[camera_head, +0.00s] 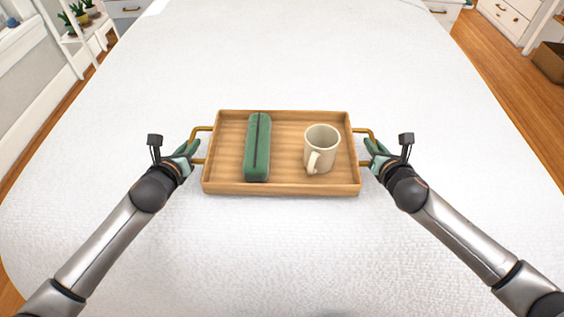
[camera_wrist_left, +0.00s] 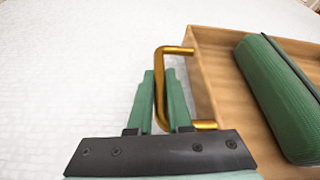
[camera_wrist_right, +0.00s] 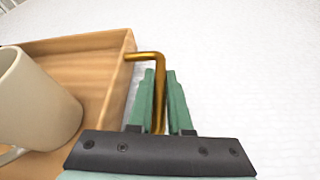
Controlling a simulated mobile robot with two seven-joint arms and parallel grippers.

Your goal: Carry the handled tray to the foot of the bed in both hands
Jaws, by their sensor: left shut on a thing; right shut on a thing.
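The wooden tray (camera_head: 281,189) is over the white bed in the middle of the head view, looking level. It has a brass handle at each end. A green case (camera_head: 257,148) lies in its left half and a cream mug (camera_head: 320,148) stands upright in its right half. My left gripper (camera_head: 193,147) is shut on the left handle (camera_wrist_left: 160,85), its fingers on either side of the bar. My right gripper (camera_head: 371,147) is shut on the right handle (camera_wrist_right: 159,80) in the same way. I cannot tell whether the tray touches the bed.
The white bed (camera_head: 280,60) fills most of the view and is otherwise clear. A white plant stand (camera_head: 85,38) stands at the far left. White drawers (camera_head: 508,15) and a brown box (camera_head: 550,62) are at the far right on the wooden floor.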

